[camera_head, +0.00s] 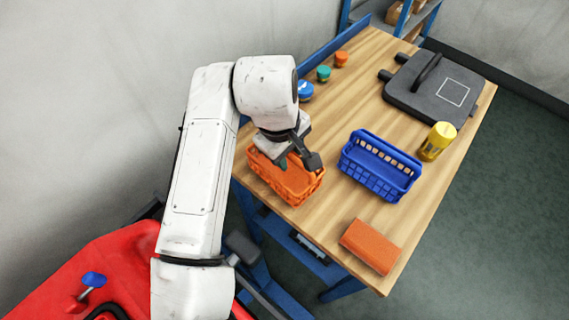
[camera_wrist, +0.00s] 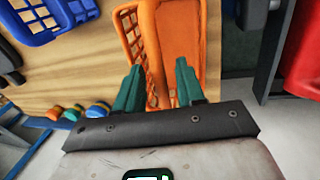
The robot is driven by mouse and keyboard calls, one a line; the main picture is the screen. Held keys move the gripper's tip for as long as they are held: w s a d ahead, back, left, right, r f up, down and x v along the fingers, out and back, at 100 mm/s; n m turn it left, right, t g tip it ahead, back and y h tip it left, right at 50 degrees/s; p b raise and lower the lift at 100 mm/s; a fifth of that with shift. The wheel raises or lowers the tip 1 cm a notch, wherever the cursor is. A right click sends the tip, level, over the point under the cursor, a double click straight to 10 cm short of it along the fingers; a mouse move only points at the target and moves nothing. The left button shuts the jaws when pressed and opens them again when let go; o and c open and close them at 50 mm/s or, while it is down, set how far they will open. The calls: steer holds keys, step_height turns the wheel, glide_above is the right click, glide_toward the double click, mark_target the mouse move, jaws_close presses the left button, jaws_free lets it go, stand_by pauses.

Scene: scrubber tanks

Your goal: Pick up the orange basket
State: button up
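The orange basket (camera_head: 292,188) stands upright on the near left part of the wooden workbench in the head view. My gripper (camera_head: 297,163) is right over it, pointing down, and hides part of its far side and inside. In the wrist view, the green fingers of my gripper (camera_wrist: 158,66) are apart, with an upper edge of the orange basket (camera_wrist: 153,40) running between their tips. The gripper is open. I cannot tell whether either finger touches the basket.
A blue basket (camera_head: 380,168) stands just right of the orange one. An orange-brown block (camera_head: 370,246) lies near the front edge. A yellow bottle (camera_head: 437,141), a dark grey case (camera_head: 432,88) and small colored jars (camera_head: 323,73) are farther back. Bare wood lies between the block and baskets.

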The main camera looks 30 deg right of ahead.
steer(key=shift+f, duration=0.4)
steer(key=shift+d, duration=0.1)
jaws_close()
